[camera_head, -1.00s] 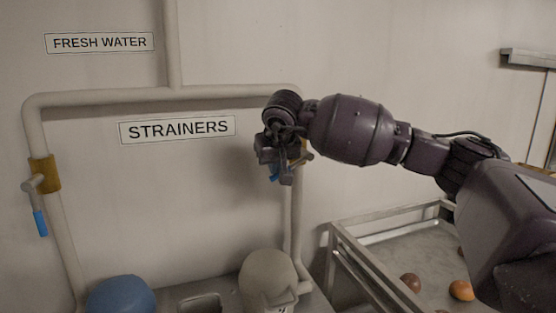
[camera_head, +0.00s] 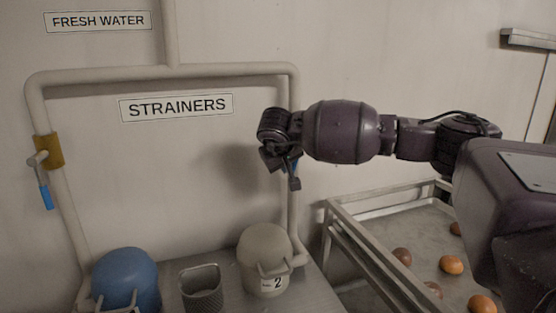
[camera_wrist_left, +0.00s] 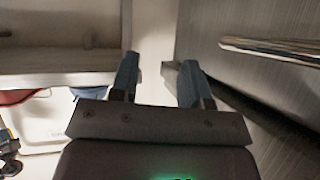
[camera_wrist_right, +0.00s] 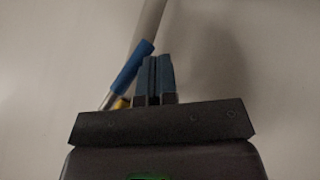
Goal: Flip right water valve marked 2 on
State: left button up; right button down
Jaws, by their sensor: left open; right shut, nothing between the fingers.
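The right valve sits on the right pipe (camera_head: 291,212), above the pale strainer marked 2 (camera_head: 266,245). In the head view my right gripper (camera_head: 291,178) hides most of this valve, and only a bit of blue shows beside it. The right wrist view shows its blue handle (camera_wrist_right: 131,67) slanting up to the right, with a bit of yellow valve body (camera_wrist_right: 122,103) near its metal base. My right gripper (camera_wrist_right: 154,78) is shut and empty just right of the handle; I cannot tell whether they touch. My left gripper (camera_wrist_left: 158,80) is open and empty, away from the valves.
The left valve (camera_head: 48,151) has a yellow body, with its blue handle (camera_head: 46,196) hanging down. A blue strainer (camera_head: 126,276) and a mesh basket (camera_head: 201,288) stand on the counter. A metal-railed table (camera_head: 375,240) with several round brown items lies at right, below my right arm.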

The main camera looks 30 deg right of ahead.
jog(key=shift+s+d+f, duration=0.15)
jog(key=shift+d+f, duration=0.2)
jog(key=shift+d, duration=0.2)
jog(key=shift+s+d+f, duration=0.15)
jog(key=shift+d+f, duration=0.15)
jog(key=shift+d, duration=0.25)
pick_arm(q)
jog(key=shift+s+f, duration=0.1)
jog(key=shift+s, duration=0.1)
pick_arm(e)
jog(key=shift+d+f, duration=0.1)
jog(key=shift+d, duration=0.1)
pick_arm(q)
jog(key=shift+s, duration=0.1)
pick_arm(e)
jog(key=shift+s+a+r, duration=0.2)
jog(key=shift+s+r, duration=0.05)
jog(key=shift+r, duration=0.15)
pick_arm(q)
jog(key=shift+f+b, duration=0.45)
jog(key=shift+f, duration=0.05)
pick_arm(e)
send_near(294, 168)
jog(key=shift+s+a+r, duration=0.15)
jog(key=shift+r, duration=0.15)
